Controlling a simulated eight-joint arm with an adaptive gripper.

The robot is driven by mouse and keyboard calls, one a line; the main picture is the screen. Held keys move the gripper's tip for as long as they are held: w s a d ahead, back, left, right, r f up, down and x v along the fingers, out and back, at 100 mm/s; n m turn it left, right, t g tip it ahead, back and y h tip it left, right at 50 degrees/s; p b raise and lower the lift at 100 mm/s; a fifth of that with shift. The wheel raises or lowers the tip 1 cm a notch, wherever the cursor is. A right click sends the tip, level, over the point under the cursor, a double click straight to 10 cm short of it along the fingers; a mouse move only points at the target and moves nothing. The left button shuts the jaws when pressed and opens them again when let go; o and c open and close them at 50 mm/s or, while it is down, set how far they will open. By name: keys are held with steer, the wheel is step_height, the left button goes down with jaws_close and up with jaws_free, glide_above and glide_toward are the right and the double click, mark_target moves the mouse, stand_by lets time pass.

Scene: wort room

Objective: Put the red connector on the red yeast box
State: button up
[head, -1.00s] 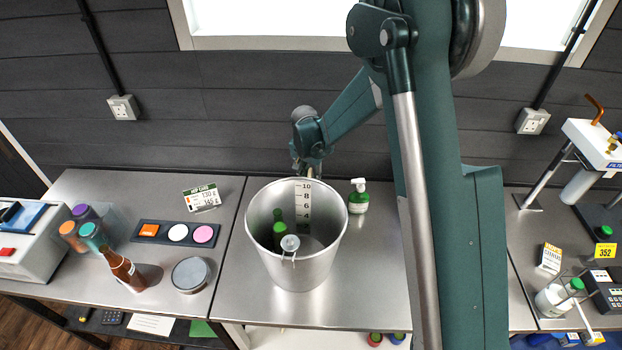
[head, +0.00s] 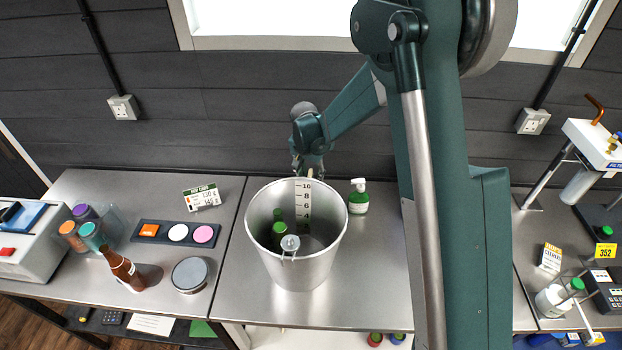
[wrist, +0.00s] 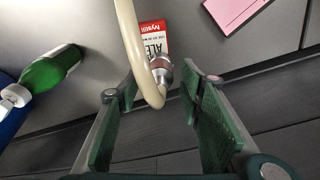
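In the wrist view a red and white box (wrist: 153,38) with upside-down lettering lies on the steel worktop. A metal connector with a reddish-brown band (wrist: 160,68) sits at or just in front of the box's edge; I cannot tell if they touch. In the head view my gripper (head: 308,168) is behind the steel bucket, which hides the box and connector.
The back wall is close behind my gripper.

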step_height(320, 180, up, 10)
steer(key=s, duration=0.1)
steer(key=shift+s+a+r+b, duration=0.25)
steer(key=shift+a+b, duration=0.05)
stand_by(0.8)
steer(key=s+d+r+n+t, duration=0.2)
steer(key=s+d+r, duration=1.3)
steer(key=d+r, duration=0.1)
steer(key=s+d+n+t, duration=0.1)
steer(key=s+d, duration=0.5)
steer(key=s, duration=0.5)
steer(key=s+d+n+t, duration=0.1)
steer(key=s+d, duration=0.4)
steer(key=s, duration=0.7)
steer(key=shift+s+d+r+n+t+y, duration=0.25)
steer(key=shift+d+r+n+t+y, duration=0.1)
steer(key=shift+t, duration=0.45)
